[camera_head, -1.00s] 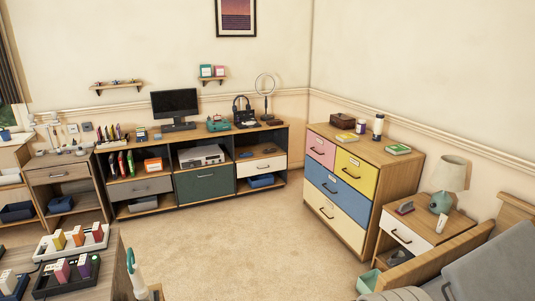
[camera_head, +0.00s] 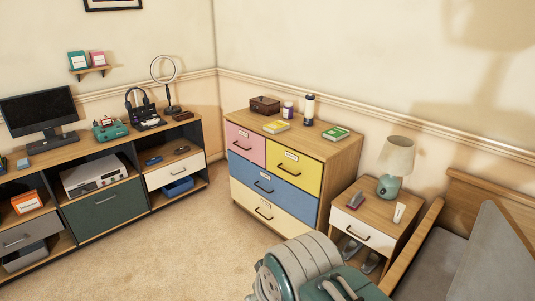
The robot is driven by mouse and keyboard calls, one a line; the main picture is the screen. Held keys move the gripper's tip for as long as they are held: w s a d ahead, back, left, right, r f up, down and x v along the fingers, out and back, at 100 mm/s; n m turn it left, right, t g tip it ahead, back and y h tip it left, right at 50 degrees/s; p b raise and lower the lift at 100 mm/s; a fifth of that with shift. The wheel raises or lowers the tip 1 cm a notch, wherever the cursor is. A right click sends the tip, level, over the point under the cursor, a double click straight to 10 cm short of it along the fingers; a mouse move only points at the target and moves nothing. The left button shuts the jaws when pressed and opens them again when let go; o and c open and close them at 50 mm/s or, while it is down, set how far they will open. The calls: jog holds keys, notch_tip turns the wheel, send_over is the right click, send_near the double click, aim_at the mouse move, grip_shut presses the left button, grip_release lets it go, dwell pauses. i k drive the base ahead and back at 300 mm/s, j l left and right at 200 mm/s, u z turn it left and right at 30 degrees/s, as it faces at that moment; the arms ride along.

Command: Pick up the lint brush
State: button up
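On the wooden nightstand (camera_head: 384,208) at the right lies a small dark red and grey object (camera_head: 356,199), near its left edge. It may be the lint brush, but it is too small to be sure. A white tube-like item (camera_head: 399,212) stands to its right, in front of the teal-based lamp (camera_head: 390,187). My gripper is not in view, so I cannot see whether it is open or shut.
A colored-drawer dresser (camera_head: 275,189) stands left of the nightstand. A bed or sofa with grey cushions (camera_head: 482,262) is at right. A pale ribbed and teal object (camera_head: 305,266) is low in front. Carpet (camera_head: 190,250) is clear between the desk (camera_head: 100,206) and dresser.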

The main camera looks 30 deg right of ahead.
aim_at(358, 198)
jog(key=i+j, duration=0.1)
jog(key=i, duration=1.25)
jog(key=i+z, duration=0.3)
jog(key=z, duration=0.15)
jog(key=i+z, duration=0.4)
jog(key=i+j+z, duration=0.1)
jog(key=z, duration=0.35)
jog(key=i+z, duration=0.2)
jog(key=z, duration=0.2)
jog(key=i+z, duration=0.2)
jog(key=z, duration=0.15)
jog(key=i+j+z, duration=0.1)
jog(key=z, duration=0.3)
jog(key=i+j+z, duration=0.2)
jog(key=z, duration=0.15)
jog(key=i+j+z, duration=0.35)
jog(key=l, duration=0.1)
